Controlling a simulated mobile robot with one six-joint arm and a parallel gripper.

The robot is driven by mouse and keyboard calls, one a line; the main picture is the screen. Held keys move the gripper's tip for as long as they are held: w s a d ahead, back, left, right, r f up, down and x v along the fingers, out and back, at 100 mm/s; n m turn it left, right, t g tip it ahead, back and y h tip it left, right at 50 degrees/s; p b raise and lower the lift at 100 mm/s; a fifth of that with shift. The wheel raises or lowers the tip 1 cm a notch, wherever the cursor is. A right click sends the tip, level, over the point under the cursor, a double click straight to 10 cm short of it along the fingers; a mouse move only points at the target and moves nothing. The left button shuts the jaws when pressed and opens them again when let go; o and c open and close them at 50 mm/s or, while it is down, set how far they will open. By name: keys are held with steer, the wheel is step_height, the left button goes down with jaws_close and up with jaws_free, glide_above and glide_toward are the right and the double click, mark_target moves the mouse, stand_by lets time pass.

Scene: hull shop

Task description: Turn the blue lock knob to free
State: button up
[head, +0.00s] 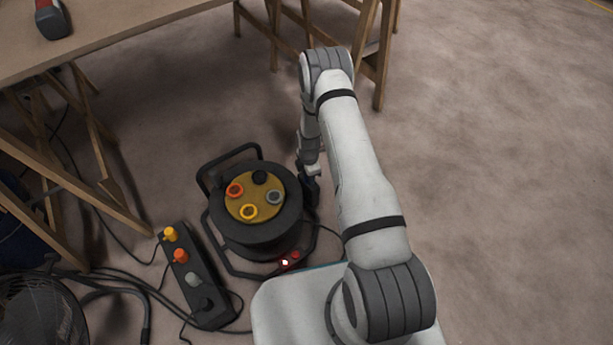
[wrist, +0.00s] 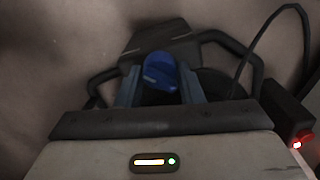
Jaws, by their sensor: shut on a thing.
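The blue lock knob (wrist: 160,70) shows in the wrist view between the two fingers of my gripper (wrist: 160,84). My gripper is shut on it. The knob's front face has a raised grip bar, tilted a little; I cannot read any free or lock mark. In the head view my gripper (head: 309,186) reaches down at the right side of the black cable reel (head: 256,231). The knob is hidden there behind my arm and gripper. The reel's frame (wrist: 215,38) also shows behind the knob in the wrist view.
The reel's top has a yellowish disc (head: 236,205) with several coloured sockets. A red-lit switch box (head: 289,261) sits at its front. A black power strip (head: 195,281) and loose cables lie left. A fan (head: 40,315) stands lower left, a trestle table (head: 130,40) upper left. Floor at right is clear.

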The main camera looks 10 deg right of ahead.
steer(key=shift+s+f+n, duration=0.15)
steer(key=shift+s+n, duration=0.3)
steer(key=shift+n, duration=0.75)
steer(key=o, duration=0.7)
steer(key=shift+c, duration=0.2)
steer(key=o, duration=0.3)
steer(key=shift+w, duration=0.15)
steer(key=shift+w+r, duration=0.1)
steer(key=shift+r, duration=0.1)
steer(key=shift+r, duration=0.3)
step_height(320, 180, up, 7)
steer(key=p, duration=0.3)
